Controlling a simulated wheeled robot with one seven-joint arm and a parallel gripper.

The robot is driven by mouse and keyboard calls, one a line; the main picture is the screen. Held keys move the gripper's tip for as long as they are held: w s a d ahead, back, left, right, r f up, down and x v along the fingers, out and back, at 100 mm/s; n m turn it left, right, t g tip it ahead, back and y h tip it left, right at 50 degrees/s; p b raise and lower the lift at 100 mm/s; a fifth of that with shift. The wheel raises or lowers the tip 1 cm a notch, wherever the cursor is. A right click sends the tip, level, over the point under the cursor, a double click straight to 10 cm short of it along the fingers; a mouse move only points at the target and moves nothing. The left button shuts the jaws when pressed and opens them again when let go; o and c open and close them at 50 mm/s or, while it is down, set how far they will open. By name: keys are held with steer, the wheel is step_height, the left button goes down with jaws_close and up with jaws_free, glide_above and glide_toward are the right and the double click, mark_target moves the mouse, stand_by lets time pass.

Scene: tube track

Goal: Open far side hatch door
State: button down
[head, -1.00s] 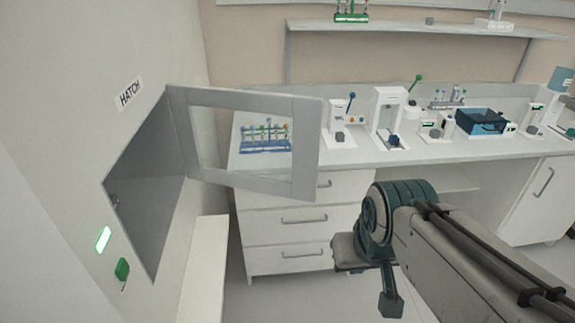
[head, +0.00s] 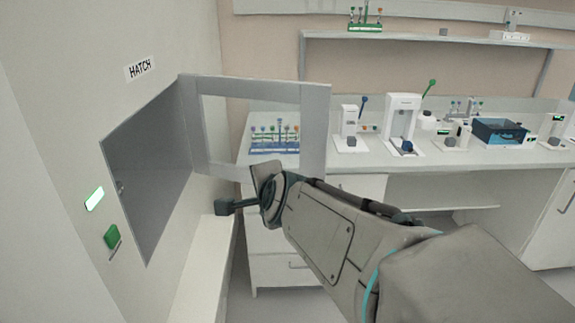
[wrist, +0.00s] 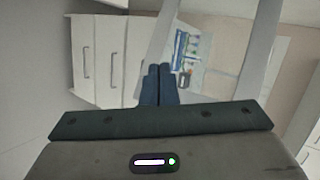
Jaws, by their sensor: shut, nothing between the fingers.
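The hatch (head: 150,185) is a recess in the left wall under a HATCH label. Its near, windowed door (head: 315,130) stands swung open into the room. The back of the recess looks like a plain grey panel, with a small knob-like part (head: 121,187) near its left edge; I cannot tell if this belongs to the far side door. My gripper (head: 222,207) is below and to the right of the opening, outside it, pointing left. In the wrist view its two fingers (wrist: 157,82) are together and empty. The near door's frame (wrist: 262,45) also shows there.
A green-lit panel (head: 95,199) and a green switch (head: 112,237) sit on the wall left of the hatch. A white ledge (head: 205,260) runs below it. The bench (head: 400,160) behind the door carries a blue tube rack (head: 274,147) and several devices.

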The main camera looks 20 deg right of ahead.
steer(key=w+d+f+m+t+h+b, duration=0.2)
steer(key=w+d+m+t+h+b, duration=0.25)
steer(key=m, duration=0.75)
steer(key=m+g+h+b, duration=0.2)
steer(key=m+h+b, duration=0.5)
steer(key=m, duration=0.8)
glide_toward(324, 149)
steer(key=p+x, duration=0.2)
steer(key=x, duration=0.5)
steer(key=shift+r+p, duration=0.1)
steer(key=shift+p, duration=0.25)
